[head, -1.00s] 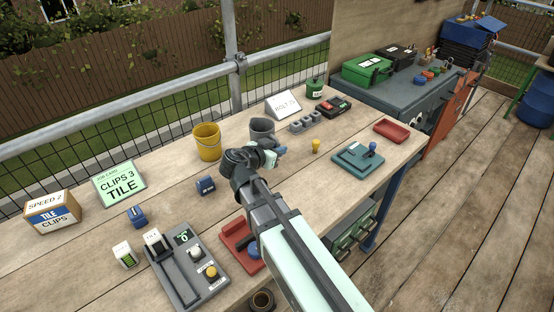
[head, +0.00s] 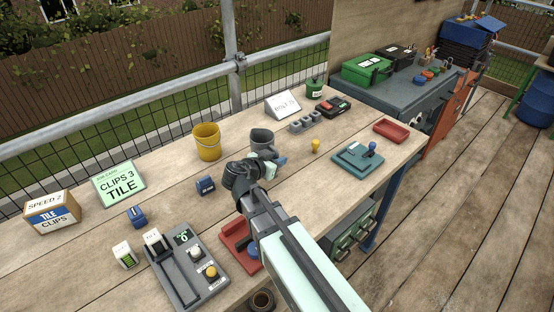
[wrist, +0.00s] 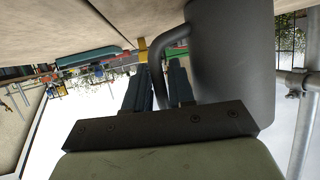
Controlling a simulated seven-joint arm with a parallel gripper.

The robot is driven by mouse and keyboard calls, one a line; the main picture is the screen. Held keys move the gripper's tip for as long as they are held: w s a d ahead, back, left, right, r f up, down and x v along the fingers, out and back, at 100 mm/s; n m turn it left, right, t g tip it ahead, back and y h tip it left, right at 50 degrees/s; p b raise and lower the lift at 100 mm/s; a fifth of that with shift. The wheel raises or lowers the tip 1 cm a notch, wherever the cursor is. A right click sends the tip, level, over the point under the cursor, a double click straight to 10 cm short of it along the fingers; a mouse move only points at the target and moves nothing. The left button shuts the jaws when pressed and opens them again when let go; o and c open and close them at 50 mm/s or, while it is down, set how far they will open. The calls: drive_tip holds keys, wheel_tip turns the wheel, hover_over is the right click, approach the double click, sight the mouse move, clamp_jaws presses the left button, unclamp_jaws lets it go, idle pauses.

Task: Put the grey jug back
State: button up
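The grey jug (head: 261,138) stands upright in the middle of the workbench, just right of the yellow bucket. In the wrist view the jug (wrist: 232,50) fills the upper right, upside down in the picture, with its curved handle (wrist: 158,62) toward my gripper. My gripper (head: 273,164) is on the near side of the jug. In the wrist view my gripper's two dark fingers (wrist: 159,88) lie close on either side of the handle and look shut on it. Whether the jug's base touches the bench is hard to tell.
A yellow bucket (head: 206,143) stands left of the jug. A grey block with holes (head: 305,122), a white sign (head: 283,104) and a small yellow piece (head: 315,146) are to its right.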

drive_tip(key=o, duration=0.3)
drive_tip(key=shift+r, duration=0.15)
drive_tip(key=v, duration=1.2)
